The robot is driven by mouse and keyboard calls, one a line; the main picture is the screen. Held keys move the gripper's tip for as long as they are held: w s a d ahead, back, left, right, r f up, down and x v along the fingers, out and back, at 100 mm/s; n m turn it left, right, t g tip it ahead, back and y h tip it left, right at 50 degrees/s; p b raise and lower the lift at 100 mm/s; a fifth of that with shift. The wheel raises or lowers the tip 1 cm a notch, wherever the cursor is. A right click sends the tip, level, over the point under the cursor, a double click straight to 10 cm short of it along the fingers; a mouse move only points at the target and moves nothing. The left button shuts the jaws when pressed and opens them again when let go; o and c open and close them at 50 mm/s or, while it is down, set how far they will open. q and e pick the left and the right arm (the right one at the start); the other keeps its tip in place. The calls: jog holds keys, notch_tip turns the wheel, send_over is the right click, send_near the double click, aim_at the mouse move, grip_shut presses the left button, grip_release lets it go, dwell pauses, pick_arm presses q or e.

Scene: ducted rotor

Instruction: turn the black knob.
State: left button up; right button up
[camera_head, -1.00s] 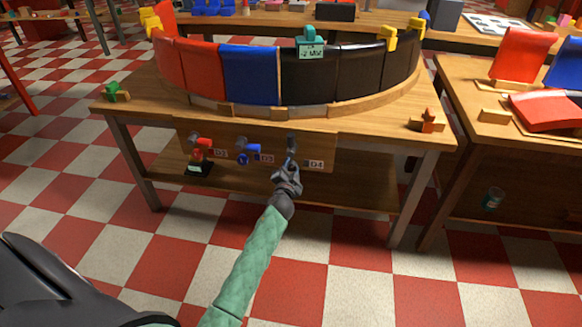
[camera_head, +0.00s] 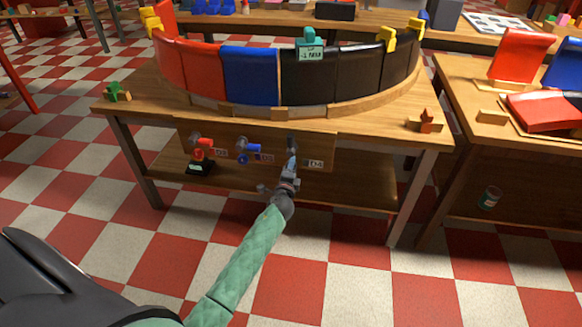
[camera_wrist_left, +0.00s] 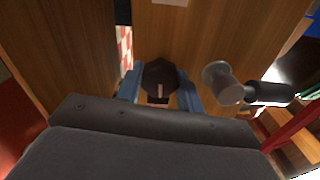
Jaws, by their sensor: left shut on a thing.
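The black knob (camera_wrist_left: 158,76) is a dark, many-sided knob with a pale mark, seen in the left wrist view between two blue fingers. My left gripper (camera_wrist_left: 159,88) is shut on it, one finger on each side. In the head view my left gripper (camera_head: 291,162) reaches the front panel (camera_head: 322,150) below the tabletop, by the D4 label (camera_head: 315,163). It hides the knob there. Beside the knob in the wrist view is a grey fitting with a black cylinder (camera_wrist_left: 268,93), close to the right finger. My right gripper is not in view.
A red fitting (camera_head: 203,142) and a blue fitting (camera_head: 250,146) sit left on the same panel. A curved row of red, blue and black panels stands on the table (camera_head: 375,120), with a teal display (camera_head: 310,48). A can (camera_head: 489,198) is at the right.

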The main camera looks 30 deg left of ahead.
pick_arm(q)
jog(key=shift+f+m, duration=0.1)
jog(key=shift+m, duration=0.4)
jog(key=o, duration=0.7)
jog(key=v, duration=0.7)
jog(key=shift+s+d, duration=0.15)
jog(key=shift+s, duration=0.25)
